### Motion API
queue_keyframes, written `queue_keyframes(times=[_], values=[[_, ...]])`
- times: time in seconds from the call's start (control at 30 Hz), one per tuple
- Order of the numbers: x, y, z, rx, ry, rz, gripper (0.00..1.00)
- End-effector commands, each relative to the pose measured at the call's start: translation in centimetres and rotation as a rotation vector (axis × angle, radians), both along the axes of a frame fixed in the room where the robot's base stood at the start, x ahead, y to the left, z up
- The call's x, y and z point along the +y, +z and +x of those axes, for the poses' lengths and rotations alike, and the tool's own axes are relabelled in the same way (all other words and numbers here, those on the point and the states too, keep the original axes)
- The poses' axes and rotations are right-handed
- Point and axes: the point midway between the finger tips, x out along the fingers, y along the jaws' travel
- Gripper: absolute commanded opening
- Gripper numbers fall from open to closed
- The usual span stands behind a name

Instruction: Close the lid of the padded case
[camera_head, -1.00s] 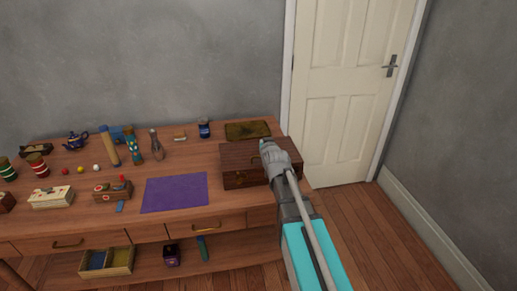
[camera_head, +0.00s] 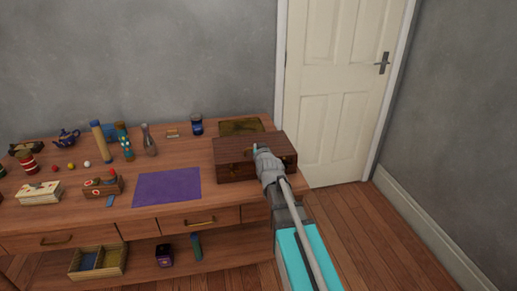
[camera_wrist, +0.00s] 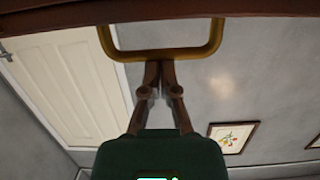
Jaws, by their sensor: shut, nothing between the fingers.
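The padded case appears to be the dark brown wooden box (camera_head: 232,172) at the right end of the table. Its lid (camera_head: 232,149) looks down over the body; whether it is fully shut I cannot tell. My gripper (camera_head: 256,149) is at the box's upper side, and my wrist hides part of its right half. In the wrist view, my gripper (camera_wrist: 160,68) has its fingertips together, close to a brass handle (camera_wrist: 217,35) below a dark wooden edge (camera_wrist: 60,18). Nothing shows between the fingers. Whether they touch the handle is unclear.
An olive flat piece with a dark border (camera_head: 241,126) lies behind the box. A blue jar (camera_head: 196,126) stands to its left. A purple mat (camera_head: 167,187) lies left of the box. Several small items crowd the table's left half. A white door (camera_head: 335,95) is behind at right.

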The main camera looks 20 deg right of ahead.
Motion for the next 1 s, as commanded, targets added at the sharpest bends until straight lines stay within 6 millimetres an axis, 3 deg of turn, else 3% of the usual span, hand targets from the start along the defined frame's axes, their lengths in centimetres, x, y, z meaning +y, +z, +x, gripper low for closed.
queue_keyframes(times=[0.03, 0.57, 1.0], values=[[0.0, -0.9, -0.7, 0.029, 0.003, 0.000, 0.00], [-0.2, -1.1, -1.2, 0.029, 0.001, -0.001, 0.00], [-0.1, 1.2, -1.3, 0.013, -0.001, -0.002, 0.00]])
